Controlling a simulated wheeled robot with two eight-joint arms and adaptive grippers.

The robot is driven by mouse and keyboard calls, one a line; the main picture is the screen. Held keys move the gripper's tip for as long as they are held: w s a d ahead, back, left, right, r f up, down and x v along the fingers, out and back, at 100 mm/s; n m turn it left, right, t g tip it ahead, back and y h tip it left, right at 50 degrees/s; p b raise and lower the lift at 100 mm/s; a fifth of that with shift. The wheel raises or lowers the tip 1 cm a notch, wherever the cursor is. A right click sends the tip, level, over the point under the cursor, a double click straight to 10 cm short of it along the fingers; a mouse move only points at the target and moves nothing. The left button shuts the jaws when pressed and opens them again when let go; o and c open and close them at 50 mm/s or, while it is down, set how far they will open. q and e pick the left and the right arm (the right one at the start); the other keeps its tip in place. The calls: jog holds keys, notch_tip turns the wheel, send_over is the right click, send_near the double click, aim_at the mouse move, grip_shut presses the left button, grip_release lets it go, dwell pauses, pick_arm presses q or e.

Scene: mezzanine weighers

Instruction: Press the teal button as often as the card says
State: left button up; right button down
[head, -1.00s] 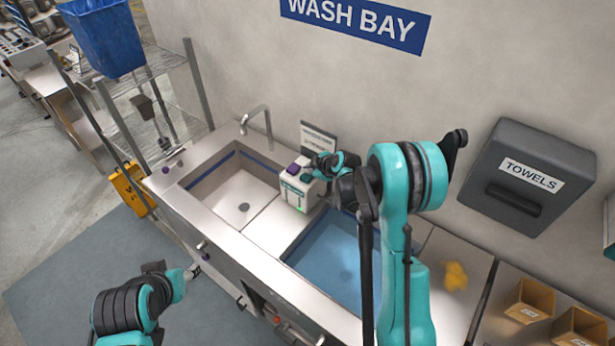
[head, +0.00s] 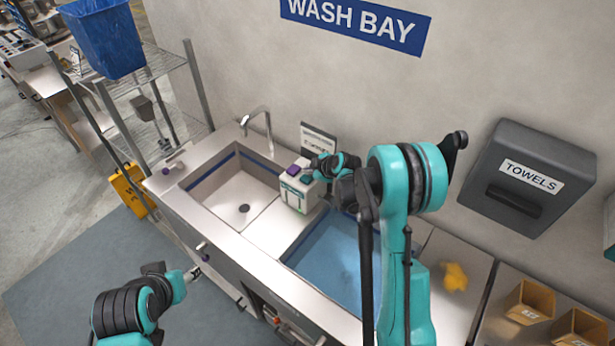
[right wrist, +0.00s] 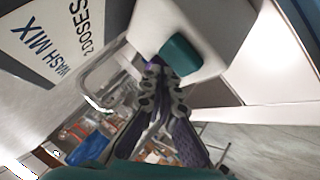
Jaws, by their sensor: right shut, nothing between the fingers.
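A white dispenser box (head: 293,197) stands on the sink ledge between the two basins. On its top are a purple button (head: 293,170) and a teal button (head: 306,179). The teal button (right wrist: 180,55) shows large in the right wrist view. A card (head: 318,140) stands behind the box; in the right wrist view the card (right wrist: 60,40) reads "WASH MIX 2 DOSES". My right gripper (head: 317,167) is shut and empty, its tips close by the teal button; contact is not clear. My left gripper (head: 194,272) hangs in front of the sink, its fingers too small to judge.
The left basin (head: 235,195) is empty, and the right basin (head: 335,255) holds blue water. A tap (head: 262,125) rises behind the left basin. A towel dispenser (head: 527,180) hangs on the wall.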

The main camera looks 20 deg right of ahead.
aim_at(309, 178)
jog(key=shift+f+b, duration=0.4)
jog(key=shift+b, duration=0.2)
jog(key=shift+f+b, duration=0.6)
jog(key=shift+b, duration=0.05)
dwell(0.7)
jog(key=shift+r, duration=0.15)
jog(key=shift+r+p, duration=0.45)
jog(key=shift+r, duration=0.4)
jog(key=shift+r+p, duration=1.3)
jog(key=shift+r, duration=1.25)
